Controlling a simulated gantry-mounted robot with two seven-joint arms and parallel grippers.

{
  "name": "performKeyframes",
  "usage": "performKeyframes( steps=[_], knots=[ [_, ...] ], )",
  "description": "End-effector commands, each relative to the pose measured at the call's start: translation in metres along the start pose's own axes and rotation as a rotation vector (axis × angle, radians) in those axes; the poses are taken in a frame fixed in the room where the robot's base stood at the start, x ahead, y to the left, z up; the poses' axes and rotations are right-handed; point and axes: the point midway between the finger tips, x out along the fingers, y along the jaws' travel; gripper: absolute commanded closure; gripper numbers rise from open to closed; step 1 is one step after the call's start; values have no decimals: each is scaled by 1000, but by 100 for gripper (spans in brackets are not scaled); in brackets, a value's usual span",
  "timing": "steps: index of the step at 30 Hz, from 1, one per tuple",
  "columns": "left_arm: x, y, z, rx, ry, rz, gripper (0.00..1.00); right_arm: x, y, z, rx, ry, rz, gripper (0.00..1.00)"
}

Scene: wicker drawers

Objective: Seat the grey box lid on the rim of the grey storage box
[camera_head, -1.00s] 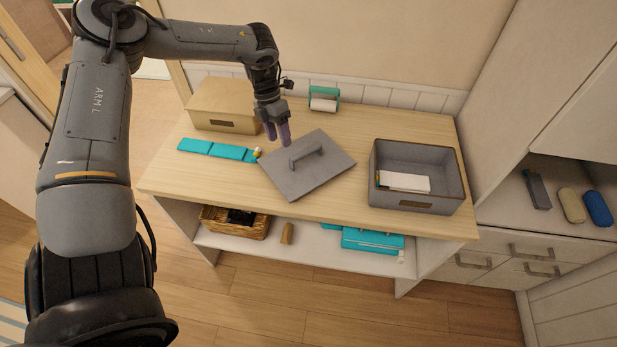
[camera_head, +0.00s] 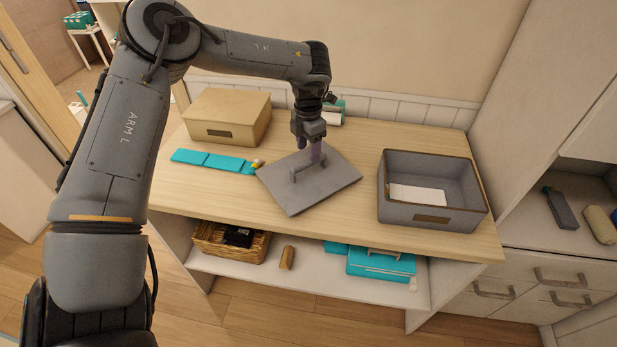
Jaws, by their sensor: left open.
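The grey box lid (camera_head: 330,185) lies flat on the wooden tabletop, turned at an angle, with a raised bar handle (camera_head: 303,170) on top. The open grey storage box (camera_head: 432,213) stands to its right, with a tan label on its front and white items inside. My left gripper (camera_head: 312,156) is open and points down right at the lid's handle. Its purple fingers overlap the handle's right end in the picture; whether they straddle it or touch it I cannot tell. My right gripper is not in view.
A closed tan box (camera_head: 228,116) stands at the back left, with a teal folded strip (camera_head: 212,162) before it. A teal-and-white roll holder (camera_head: 333,112) is behind my gripper. The tabletop (camera_head: 400,241) is clear between lid and box. A wicker basket (camera_head: 228,243) sits on the lower shelf.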

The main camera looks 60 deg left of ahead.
Motion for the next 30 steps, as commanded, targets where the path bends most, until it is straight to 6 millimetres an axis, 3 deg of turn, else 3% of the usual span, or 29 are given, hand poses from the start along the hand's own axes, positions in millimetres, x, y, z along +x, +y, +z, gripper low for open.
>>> performKeyframes(
  steps=[5, 15, 24, 30],
  knots=[
    [10, 0, 0, 0, 0, -2, 45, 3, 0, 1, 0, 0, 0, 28],
    [50, 0, 0, -1, 0, -1, 45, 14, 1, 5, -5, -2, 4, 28],
    [54, -1, 0, -1, -1, -1, 45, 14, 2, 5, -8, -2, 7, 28],
    [54, -1, 0, -1, -1, -1, 75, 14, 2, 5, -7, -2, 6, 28]
  ],
)
